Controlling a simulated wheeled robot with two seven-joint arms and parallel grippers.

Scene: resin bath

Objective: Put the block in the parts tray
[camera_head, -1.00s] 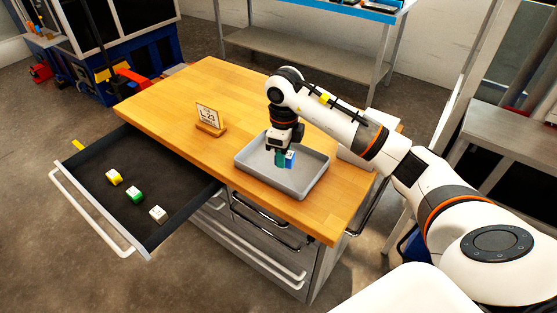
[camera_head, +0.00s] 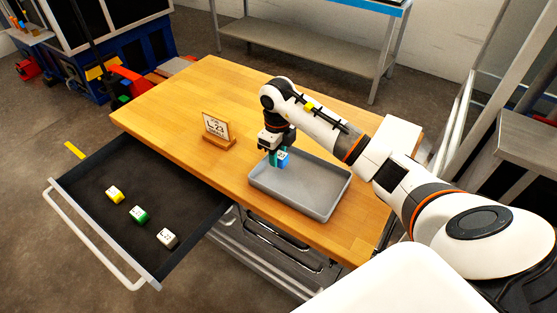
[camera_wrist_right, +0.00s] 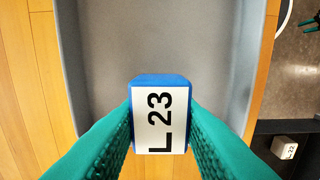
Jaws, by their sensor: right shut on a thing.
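The blue block (camera_head: 282,160) has a white label reading "L 23", which shows clearly in the right wrist view (camera_wrist_right: 160,118). My right gripper (camera_head: 275,157) has its green fingers shut on the block's two sides. It holds the block at the back-left corner of the grey parts tray (camera_head: 330,210). The tray is empty and lies on the wooden worktop; it also fills much of the wrist view (camera_wrist_right: 160,45). I cannot tell how high the block is above the tray.
A card stand (camera_head: 217,130) reading "L-23" stands on the worktop left of the gripper. The open dark drawer (camera_head: 95,215) holds a yellow block (camera_head: 115,194), a green block (camera_head: 138,214) and a white block (camera_head: 167,237). The worktop's back left (camera_head: 190,95) is clear.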

